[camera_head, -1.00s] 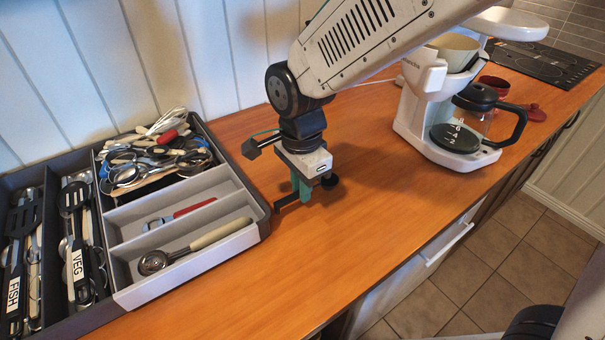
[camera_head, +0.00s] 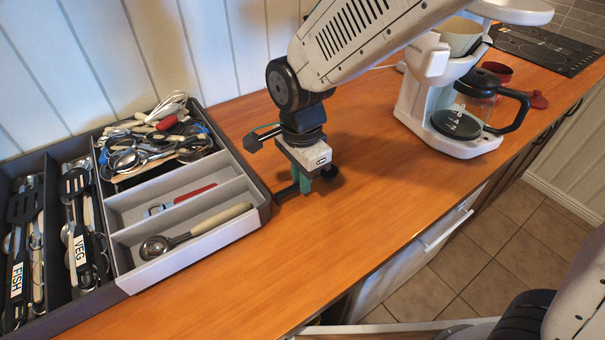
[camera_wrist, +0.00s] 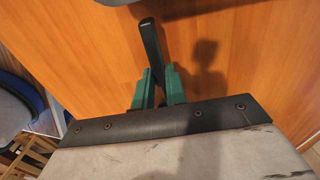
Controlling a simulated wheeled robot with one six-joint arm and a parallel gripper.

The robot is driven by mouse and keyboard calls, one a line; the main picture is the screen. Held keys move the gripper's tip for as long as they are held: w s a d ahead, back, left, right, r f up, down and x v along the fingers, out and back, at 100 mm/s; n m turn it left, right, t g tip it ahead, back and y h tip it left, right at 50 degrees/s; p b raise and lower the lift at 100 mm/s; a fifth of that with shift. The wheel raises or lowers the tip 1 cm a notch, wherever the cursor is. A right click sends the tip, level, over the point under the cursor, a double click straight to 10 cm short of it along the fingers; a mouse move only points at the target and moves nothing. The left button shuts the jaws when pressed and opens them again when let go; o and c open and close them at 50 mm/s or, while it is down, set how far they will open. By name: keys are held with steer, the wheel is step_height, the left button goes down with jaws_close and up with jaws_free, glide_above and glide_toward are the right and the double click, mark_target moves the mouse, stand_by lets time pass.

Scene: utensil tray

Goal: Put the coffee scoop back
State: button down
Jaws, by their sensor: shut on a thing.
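My gripper (camera_head: 306,184) is shut on a dark utensil that looks like the coffee scoop (camera_head: 286,192), just above the wooden counter, right of the tray. Its black handle (camera_wrist: 150,45) points up the wrist view from between my green fingers (camera_wrist: 157,93). A dark rounded part shows on the far side of the fingers in the head view; much of the utensil is hidden. The grey utensil tray (camera_head: 262,197) stands at the left. Its front right compartments hold a metal scoop with a cream handle (camera_head: 205,226) and a red-handled utensil (camera_head: 190,195).
The tray's back compartment holds a heaped pile of utensils (camera_head: 150,145). Black spatulas marked FISH (camera_head: 18,270) and VEG (camera_head: 78,245) lie in the left compartments. A coffee maker (camera_head: 420,115) with a glass jug stands at the right. The counter between is clear.

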steer(key=shift+f, duration=0.3)
steer(key=c, duration=1.3)
jaws_free()
steer(key=shift+c, duration=0.2)
steer(key=shift+r, duration=3.85)
